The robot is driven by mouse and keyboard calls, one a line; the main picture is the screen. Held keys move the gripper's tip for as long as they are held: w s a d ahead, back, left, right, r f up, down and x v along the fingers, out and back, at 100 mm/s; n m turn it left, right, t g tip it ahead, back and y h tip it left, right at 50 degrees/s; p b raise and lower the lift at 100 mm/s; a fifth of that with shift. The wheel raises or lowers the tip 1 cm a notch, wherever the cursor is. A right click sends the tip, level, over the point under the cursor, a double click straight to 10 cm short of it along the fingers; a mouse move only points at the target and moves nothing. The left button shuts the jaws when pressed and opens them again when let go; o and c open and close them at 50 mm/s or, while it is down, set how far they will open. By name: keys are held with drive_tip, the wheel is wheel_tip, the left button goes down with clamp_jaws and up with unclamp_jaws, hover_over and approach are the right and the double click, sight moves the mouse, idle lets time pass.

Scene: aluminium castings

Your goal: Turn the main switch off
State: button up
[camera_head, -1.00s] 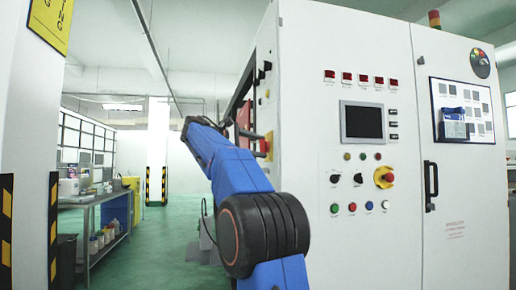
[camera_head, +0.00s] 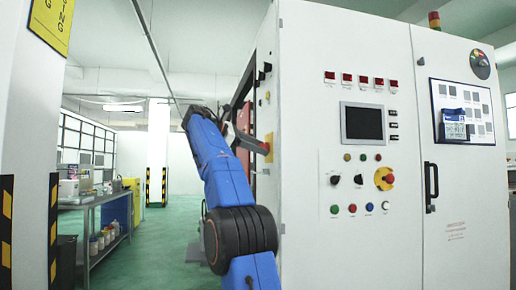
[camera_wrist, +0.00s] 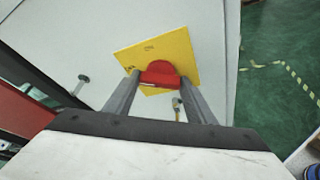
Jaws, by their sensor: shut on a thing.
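The main switch is a red handle (camera_wrist: 158,76) on a square yellow plate (camera_wrist: 178,52) on the cabinet's side wall. In the wrist view my gripper (camera_wrist: 160,84) has one finger on each side of the red handle and is shut on it. The yellow plate looks tilted in this view. In the head view the plate shows only as a thin edge (camera_head: 268,147) on the cabinet's left side, and my blue arm reaches up to it.
The white cabinet (camera_head: 365,225) fills the right, with a screen (camera_head: 362,122), several buttons and a red-and-yellow emergency stop (camera_head: 384,178). A dark knob (camera_wrist: 83,79) sticks out of the side wall. A workbench (camera_head: 100,200) stands at the left. The green floor (camera_head: 150,255) between is clear.

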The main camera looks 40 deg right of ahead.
idle(0.4)
drive_tip(key=o, duration=1)
drive_tip(key=shift+o, duration=0.2)
drive_tip(key=v, duration=0.7)
drive_tip(key=shift+a, duration=0.2)
drive_tip(key=shift+w+a, duration=0.1)
drive_tip(key=shift+w, duration=0.1)
